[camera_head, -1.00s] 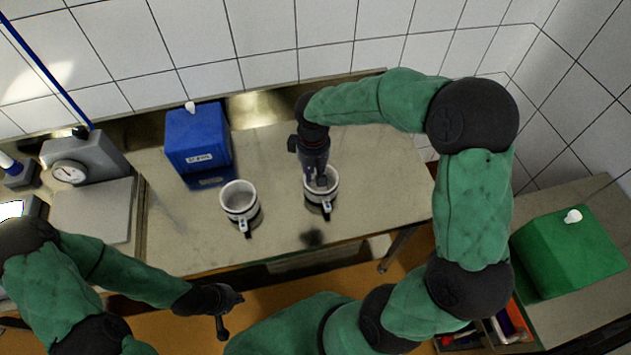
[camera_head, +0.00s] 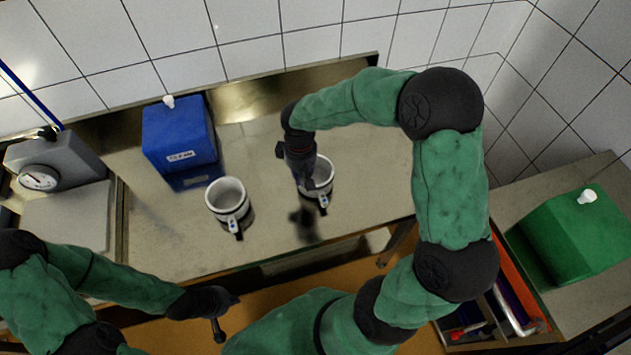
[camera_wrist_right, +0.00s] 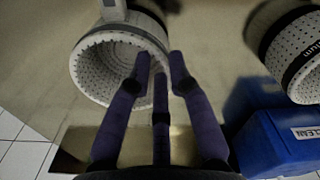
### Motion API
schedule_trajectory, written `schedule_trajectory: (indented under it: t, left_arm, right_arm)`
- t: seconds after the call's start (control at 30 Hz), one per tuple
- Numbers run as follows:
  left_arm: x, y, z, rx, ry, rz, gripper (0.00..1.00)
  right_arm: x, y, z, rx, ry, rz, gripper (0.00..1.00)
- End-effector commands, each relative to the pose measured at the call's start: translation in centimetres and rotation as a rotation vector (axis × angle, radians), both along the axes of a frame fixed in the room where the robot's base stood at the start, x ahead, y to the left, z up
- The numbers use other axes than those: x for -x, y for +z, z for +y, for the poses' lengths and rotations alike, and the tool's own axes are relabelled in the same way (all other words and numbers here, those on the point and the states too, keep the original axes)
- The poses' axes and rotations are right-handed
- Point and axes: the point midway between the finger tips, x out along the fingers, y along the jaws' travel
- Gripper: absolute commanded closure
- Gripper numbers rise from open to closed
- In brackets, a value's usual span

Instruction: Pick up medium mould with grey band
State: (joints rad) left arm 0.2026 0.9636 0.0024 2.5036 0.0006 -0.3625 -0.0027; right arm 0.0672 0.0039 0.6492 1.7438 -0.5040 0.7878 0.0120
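In the right wrist view this mould (camera_wrist_right: 92,65) lies left of the fingers. My right gripper (camera_wrist_right: 160,62) is open there, its fingertips apart beside and over the rim; contact cannot be told. The other mould (camera_wrist_right: 298,55) shows at the upper right with partly cut-off lettering. My left gripper (camera_head: 228,312) is open and empty near the table's front edge.
A blue labelled box (camera_head: 180,135) stands behind the left mould and shows in the wrist view (camera_wrist_right: 280,145). A scale with a dial (camera_head: 40,178) is at the left. A green box (camera_head: 570,240) is on the right-hand surface. The table between the moulds is free.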

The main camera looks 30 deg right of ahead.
Motion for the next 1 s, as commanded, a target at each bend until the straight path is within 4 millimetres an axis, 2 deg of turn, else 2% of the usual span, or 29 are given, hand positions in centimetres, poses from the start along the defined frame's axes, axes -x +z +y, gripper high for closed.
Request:
schedule_trajectory:
  t: [0.27,0.53,0.8,0.87,0.9,1.0]
  left_arm:
    - [0.0,-0.6,0.0,0.000,0.000,0.000,1.00]
    - [0.0,-1.6,0.0,0.000,0.000,0.000,1.00]
    - [0.0,-1.5,0.0,0.000,0.000,0.000,1.00]
    - [0.0,-1.5,0.0,0.000,0.000,0.000,1.00]
    - [0.0,-1.5,0.0,0.000,0.000,0.000,1.00]
    - [0.0,-1.5,0.0,0.000,0.000,0.000,1.00]
  right_arm:
    - [0.0,-2.2,0.0,-0.001,0.000,0.000,0.79]
    - [0.0,-5.9,0.0,-0.001,0.000,0.001,0.79]
    - [0.0,-6.2,0.0,-0.002,0.001,-0.002,0.79]
    - [0.0,-6.2,0.0,-0.002,0.001,-0.002,0.96]
    - [0.0,-6.2,0.0,-0.002,0.000,-0.002,1.00]
    - [0.0,-6.2,0.0,-0.002,0.000,-0.002,1.00]
